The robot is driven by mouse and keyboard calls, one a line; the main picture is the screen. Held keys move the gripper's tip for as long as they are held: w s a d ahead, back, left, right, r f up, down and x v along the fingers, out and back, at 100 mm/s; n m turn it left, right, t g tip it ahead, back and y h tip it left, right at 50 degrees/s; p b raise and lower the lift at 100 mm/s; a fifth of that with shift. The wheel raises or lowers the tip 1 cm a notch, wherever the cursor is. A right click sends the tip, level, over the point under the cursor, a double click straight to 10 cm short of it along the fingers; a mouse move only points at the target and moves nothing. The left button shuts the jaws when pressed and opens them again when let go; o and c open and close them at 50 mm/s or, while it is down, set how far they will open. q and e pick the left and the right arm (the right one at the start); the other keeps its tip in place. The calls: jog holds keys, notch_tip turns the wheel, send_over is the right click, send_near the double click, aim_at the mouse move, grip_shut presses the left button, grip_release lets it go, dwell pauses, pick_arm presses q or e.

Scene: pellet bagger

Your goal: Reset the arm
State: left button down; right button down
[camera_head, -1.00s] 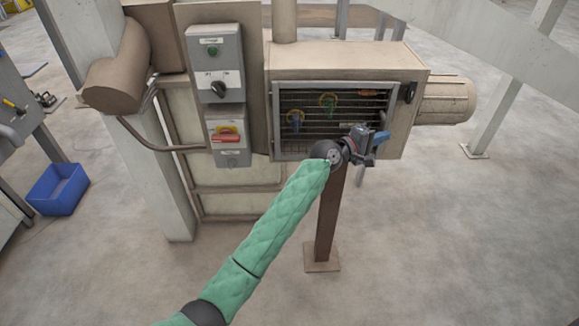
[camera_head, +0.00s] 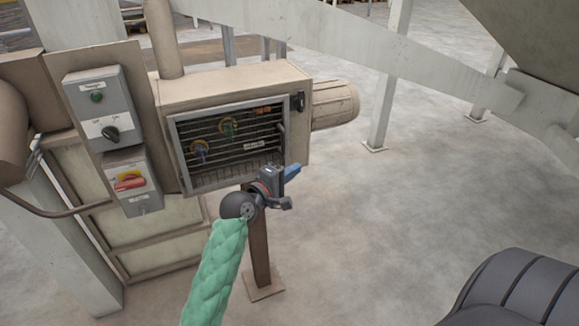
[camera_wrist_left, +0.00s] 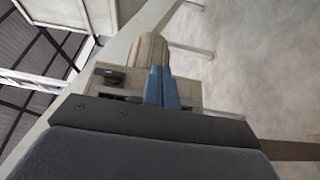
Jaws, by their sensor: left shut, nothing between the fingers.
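My left arm, in a green quilted sleeve, comes up from the bottom of the head view. My left gripper (camera_head: 292,170) is in front of the lower right part of the beige machine box (camera_head: 240,82), near its barred window (camera_head: 228,140). Its blue fingers are shut with nothing between them. In the left wrist view the blue fingers (camera_wrist_left: 162,88) are together, pointing up toward the machine's ribbed motor (camera_wrist_left: 150,50). I cannot tell the exact gap between the gripper and the box. My right gripper is not in view.
A brown post (camera_head: 260,250) stands below the box. A dark ribbed shape (camera_head: 520,295) fills the lower right corner. The floor at right is open.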

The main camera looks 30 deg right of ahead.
pick_arm(q)
jog(key=shift+s+a, duration=0.35)
jog(key=shift+s, duration=0.5)
